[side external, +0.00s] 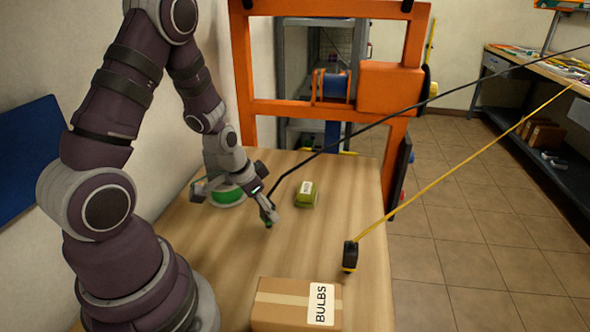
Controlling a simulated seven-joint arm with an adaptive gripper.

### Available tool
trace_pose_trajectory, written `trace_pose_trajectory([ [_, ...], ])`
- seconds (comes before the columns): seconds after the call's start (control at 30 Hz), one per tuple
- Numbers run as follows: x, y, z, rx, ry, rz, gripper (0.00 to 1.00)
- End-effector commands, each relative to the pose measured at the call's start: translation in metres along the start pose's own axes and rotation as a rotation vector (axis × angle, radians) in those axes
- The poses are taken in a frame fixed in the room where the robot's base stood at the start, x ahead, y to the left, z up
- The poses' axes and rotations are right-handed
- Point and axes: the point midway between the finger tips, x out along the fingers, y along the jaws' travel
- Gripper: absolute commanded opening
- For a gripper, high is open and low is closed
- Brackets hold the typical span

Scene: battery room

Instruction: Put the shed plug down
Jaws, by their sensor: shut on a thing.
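My gripper (268,212) points down over the middle of the wooden table. It is shut on the plug at the end of a black cable (400,112), which runs up and off to the right. The fingers hide most of this plug, and no label on it can be read. A small dark green part shows at the fingertips, low over the tabletop; I cannot tell whether it touches. A second, black plug (350,256) on a yellow cable (455,162) is at the table's right edge, to the right of my gripper.
A small green block (305,198) with a white label lies just right of my gripper. A green-and-white round item (228,195) is behind it to the left. A cardboard box marked BULBS (275,305) sits at the front. An orange frame (390,80) stands at the far end.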

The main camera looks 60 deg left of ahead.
Motion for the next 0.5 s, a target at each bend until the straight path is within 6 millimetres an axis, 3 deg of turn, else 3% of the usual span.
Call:
trace_pose_trajectory([
  [0.23, 0.0026, 0.0002, 0.001, 0.001, 0.0, 0.001, 0.0],
  [0.27, 0.0023, 0.0002, 0.0006, 0.001, 0.0, 0.0, 0.35],
  [0.43, 0.002, 0.0002, 0.0005, 0.001, 0.0, 0.0, 0.58],
  [0.5, 0.002, 0.0002, 0.0005, 0.002, 0.0, 0.001, 0.58],
])
